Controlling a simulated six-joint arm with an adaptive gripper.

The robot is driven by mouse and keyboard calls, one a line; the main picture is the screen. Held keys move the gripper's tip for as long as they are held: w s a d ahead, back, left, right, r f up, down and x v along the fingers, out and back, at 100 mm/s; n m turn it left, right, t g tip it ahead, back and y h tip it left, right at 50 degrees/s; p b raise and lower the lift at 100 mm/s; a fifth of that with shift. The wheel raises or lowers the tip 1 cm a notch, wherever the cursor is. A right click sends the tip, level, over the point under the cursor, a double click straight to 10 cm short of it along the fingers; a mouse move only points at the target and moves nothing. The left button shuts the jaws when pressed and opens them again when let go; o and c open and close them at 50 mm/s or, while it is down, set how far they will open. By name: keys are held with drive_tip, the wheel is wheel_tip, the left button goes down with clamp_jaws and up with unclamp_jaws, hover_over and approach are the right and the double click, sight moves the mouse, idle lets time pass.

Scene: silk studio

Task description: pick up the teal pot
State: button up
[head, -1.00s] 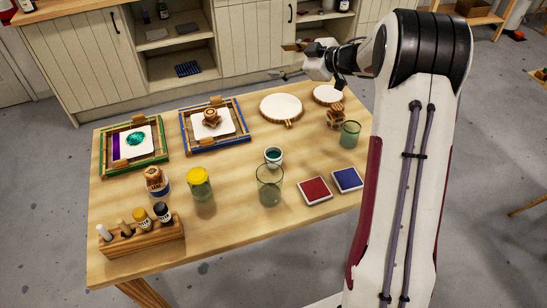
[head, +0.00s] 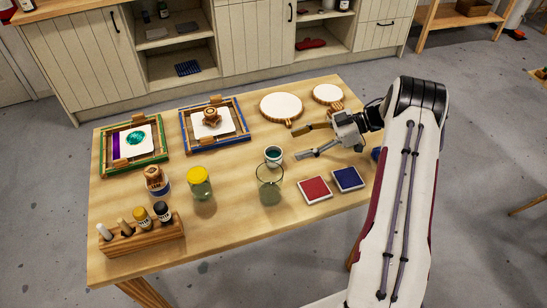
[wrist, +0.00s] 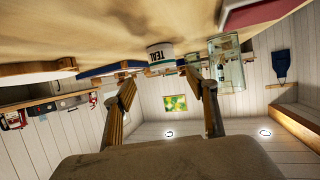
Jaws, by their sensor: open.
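The teal pot (head: 273,156) is a small white cup with teal paint inside, standing upright near the middle of the table. It also shows in the wrist view (wrist: 160,58), where its label reads TEAL, ahead of and between my fingers. My gripper (head: 303,142) is open and low over the table, just right of the pot, with its fingers pointing left toward it. In the wrist view the two fingers (wrist: 168,88) are spread apart with nothing between them. They look apart from the pot.
A clear glass jar (head: 270,190) stands close in front of the pot. Red (head: 314,190) and blue (head: 348,179) pads lie to the right. White round boards (head: 281,106) lie behind. The table between pot and blue frame (head: 243,113) is clear.

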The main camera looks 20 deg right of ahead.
sight(278, 152)
drive_tip(key=shift+s+f, duration=0.1)
drive_tip(key=shift+s, duration=0.1)
drive_tip(key=shift+x, duration=1.3)
drive_tip(key=shift+x, duration=2.7)
drive_tip(key=shift+s, duration=0.1)
drive_tip(key=shift+c, duration=0.4)
drive_tip(key=c, duration=1.1)
